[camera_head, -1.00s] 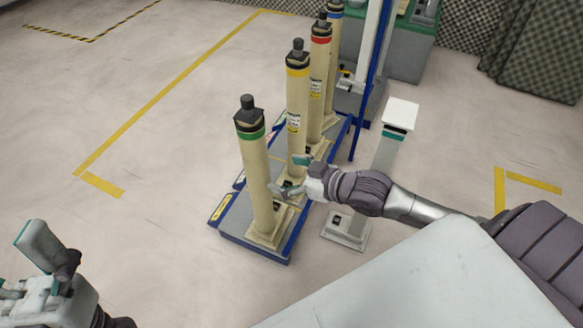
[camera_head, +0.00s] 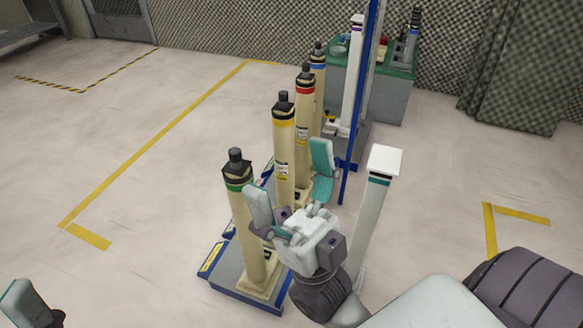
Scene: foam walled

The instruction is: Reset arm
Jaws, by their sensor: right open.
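My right gripper (camera_head: 293,188) is open, its two teal-and-grey fingers spread and pointing up and away. It shows in front of the row of beige cylinders, and nothing is seen held between its fingers. Its left finger overlaps the green-banded cylinder (camera_head: 243,215) in the picture; I cannot tell whether they touch. Behind stand the yellow-banded cylinder (camera_head: 284,140), the red-banded cylinder (camera_head: 306,100) and the blue-banded cylinder (camera_head: 318,75), all upright. My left gripper (camera_head: 30,306) shows only in part at the bottom left corner; its opening is cut off.
The cylinders stand on a blue-edged platform (camera_head: 232,290). A white-topped post (camera_head: 378,195) stands right of my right gripper. A blue upright pole (camera_head: 360,110) and a green-topped cabinet (camera_head: 385,100) are behind. The floor (camera_head: 130,210) at left is clear.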

